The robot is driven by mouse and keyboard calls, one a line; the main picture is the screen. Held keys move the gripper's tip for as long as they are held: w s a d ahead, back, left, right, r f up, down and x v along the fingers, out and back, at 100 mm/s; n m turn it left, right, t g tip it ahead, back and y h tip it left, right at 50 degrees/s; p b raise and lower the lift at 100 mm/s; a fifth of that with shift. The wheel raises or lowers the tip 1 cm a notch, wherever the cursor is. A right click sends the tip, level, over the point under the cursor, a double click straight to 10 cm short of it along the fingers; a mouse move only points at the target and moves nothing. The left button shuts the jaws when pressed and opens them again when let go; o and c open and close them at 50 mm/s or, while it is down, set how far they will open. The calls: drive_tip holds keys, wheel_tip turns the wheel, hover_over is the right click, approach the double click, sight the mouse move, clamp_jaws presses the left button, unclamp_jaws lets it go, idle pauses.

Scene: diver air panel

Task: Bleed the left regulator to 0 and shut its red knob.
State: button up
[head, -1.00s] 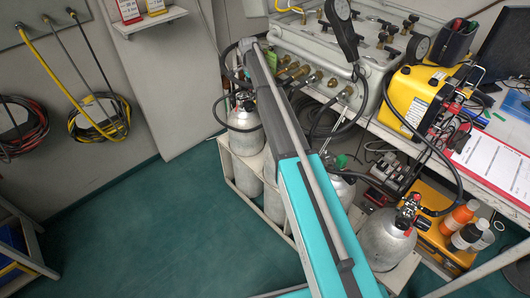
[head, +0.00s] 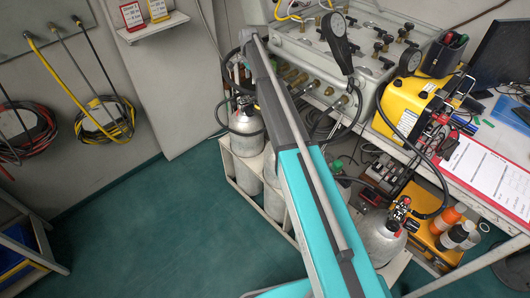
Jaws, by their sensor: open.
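The left cylinder (head: 246,122) stands upright in a rack at the back, with its dark regulator (head: 242,98) and a black hose on top. The regulator is small and partly behind my arm, so I cannot read its gauge or tell how its red knob is set. Another cylinder (head: 381,238) stands at the front right, with a regulator with red parts (head: 400,209) on it. My arm crosses the middle of the head view and reaches up toward the panel's left end. I cannot make out my gripper; the arm hides that spot.
The grey air panel (head: 400,55) with several valves and black gauges sits on the bench. A yellow unit (head: 412,105), a red clipboard (head: 480,168) and orange-topped bottles (head: 448,217) are at the right. Coiled hoses (head: 108,118) hang on the left wall. The green floor (head: 180,235) at left is clear.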

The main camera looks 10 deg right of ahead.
drive_tip(key=shift+r+p, duration=2.9)
drive_tip(key=shift+r, duration=0.35)
drive_tip(key=s+f+n+b, duration=0.4)
drive_tip(key=s+f+b, duration=0.8)
drive_tip(key=s, duration=0.3)
drive_tip(key=s+f+n+b, duration=0.5)
drive_tip(key=s+f+b, duration=0.7)
drive_tip(key=s, duration=0.3)
drive_tip(key=shift+s+a+f+b, duration=0.15)
drive_tip(key=shift+a+f+b, duration=0.1)
drive_tip(key=shift+f+b, duration=0.15)
drive_tip(key=s+n, duration=0.5)
drive_tip(key=s, duration=1.1)
drive_tip(key=shift+a, duration=0.1)
